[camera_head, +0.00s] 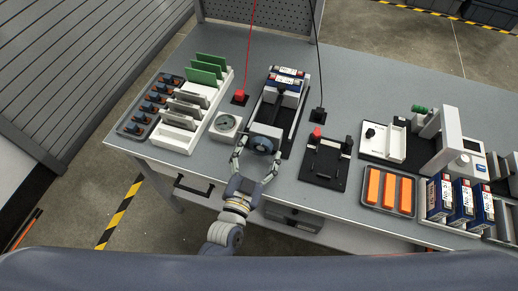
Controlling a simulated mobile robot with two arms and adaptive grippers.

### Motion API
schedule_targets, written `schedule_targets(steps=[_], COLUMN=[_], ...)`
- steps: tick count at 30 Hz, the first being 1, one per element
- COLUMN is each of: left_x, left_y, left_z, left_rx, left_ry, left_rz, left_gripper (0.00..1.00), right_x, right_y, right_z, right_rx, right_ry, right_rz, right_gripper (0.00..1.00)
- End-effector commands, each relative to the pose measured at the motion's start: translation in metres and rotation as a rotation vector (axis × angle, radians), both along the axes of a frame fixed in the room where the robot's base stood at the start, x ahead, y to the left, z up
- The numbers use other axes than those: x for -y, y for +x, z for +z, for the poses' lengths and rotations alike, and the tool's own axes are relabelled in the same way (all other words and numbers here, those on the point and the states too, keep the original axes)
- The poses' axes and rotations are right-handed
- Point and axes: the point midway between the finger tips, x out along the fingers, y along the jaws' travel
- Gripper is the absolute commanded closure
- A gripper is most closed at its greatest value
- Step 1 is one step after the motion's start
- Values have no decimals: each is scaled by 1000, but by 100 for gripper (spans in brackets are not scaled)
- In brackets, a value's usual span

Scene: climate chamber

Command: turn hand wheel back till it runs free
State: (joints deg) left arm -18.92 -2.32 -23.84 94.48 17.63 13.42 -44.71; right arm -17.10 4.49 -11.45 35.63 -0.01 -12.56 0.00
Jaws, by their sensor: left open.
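The hand wheel (262,144) is a dark round wheel at the near end of a black clamping fixture (293,128) on the workbench. Blue and white blocks (286,82) sit at the fixture's far end. My left gripper (257,152) is open, with one finger on each side of the wheel. I cannot tell whether the fingers touch it. My right gripper is not in view.
A black fixture (324,165), a tray of orange bars (389,191) and a white press (440,145) stand to the right.

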Motion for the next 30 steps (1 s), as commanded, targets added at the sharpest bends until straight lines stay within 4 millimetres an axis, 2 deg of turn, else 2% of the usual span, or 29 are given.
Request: schedule_targets(steps=[4, 12, 14, 18, 23, 30], left_x=[2, 3, 3, 3, 3, 4], left_y=[7, 8, 8, 8, 8, 7], left_z=[0, 0, 0, 0, 0, 0], left_rx=[0, -1, -1, -1, -3, -38], left_ry=[1, 1, 1, 0, -4, -113], left_rz=[0, -1, -1, -1, -1, -2], left_gripper=[28, 28, 39, 71, 72, 72], right_x=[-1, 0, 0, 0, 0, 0], right_y=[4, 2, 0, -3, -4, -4], right_z=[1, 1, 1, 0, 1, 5], right_rx=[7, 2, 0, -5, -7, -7], right_ry=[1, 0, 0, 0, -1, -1], right_rz=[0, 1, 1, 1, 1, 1], right_gripper=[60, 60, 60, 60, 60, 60])
